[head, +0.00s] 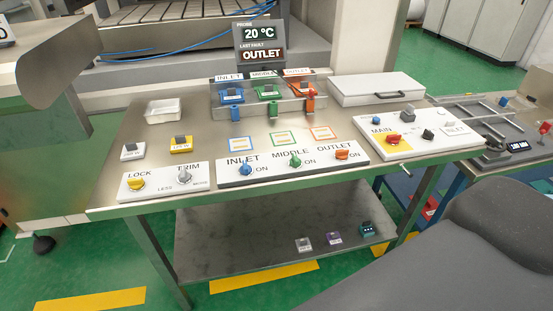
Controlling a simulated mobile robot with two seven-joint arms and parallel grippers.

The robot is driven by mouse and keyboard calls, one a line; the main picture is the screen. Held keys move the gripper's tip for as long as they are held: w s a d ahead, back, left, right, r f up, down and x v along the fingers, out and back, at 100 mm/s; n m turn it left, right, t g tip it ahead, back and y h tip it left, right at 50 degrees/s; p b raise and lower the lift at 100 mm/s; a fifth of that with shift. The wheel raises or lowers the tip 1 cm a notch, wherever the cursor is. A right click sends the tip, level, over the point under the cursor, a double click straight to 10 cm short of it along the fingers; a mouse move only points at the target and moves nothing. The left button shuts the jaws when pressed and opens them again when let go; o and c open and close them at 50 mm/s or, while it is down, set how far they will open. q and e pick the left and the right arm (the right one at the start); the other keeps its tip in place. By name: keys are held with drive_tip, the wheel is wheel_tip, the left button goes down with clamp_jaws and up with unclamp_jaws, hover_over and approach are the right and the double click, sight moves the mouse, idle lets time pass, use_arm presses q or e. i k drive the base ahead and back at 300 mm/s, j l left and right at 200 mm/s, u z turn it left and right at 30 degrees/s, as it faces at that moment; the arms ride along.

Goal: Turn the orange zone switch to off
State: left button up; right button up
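The orange zone switch (342,155) is a small rotary knob under the word OUTLET, at the right end of a white three-switch panel (270,171) on the steel table. An ON mark is to its right. Its handle looks wide and roughly sideways, but its exact pointing is too small to tell. The blue INLET knob (245,169) and green MIDDLE knob (295,159) sit to its left on the same panel and look more upright. Neither of my grippers is in view, and nothing touches the switch.
A LOCK/TRIM panel (160,183) is to the left, and a MAIN panel (428,136) to the right. Behind are coloured squares, a clear rack (269,93) with coloured tags, and a display (262,43) reading 20 °C and OUTLET. A white lidded box (376,88) stands back right.

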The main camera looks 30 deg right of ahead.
sight(342, 154)
drive_tip(key=z, duration=1.45)
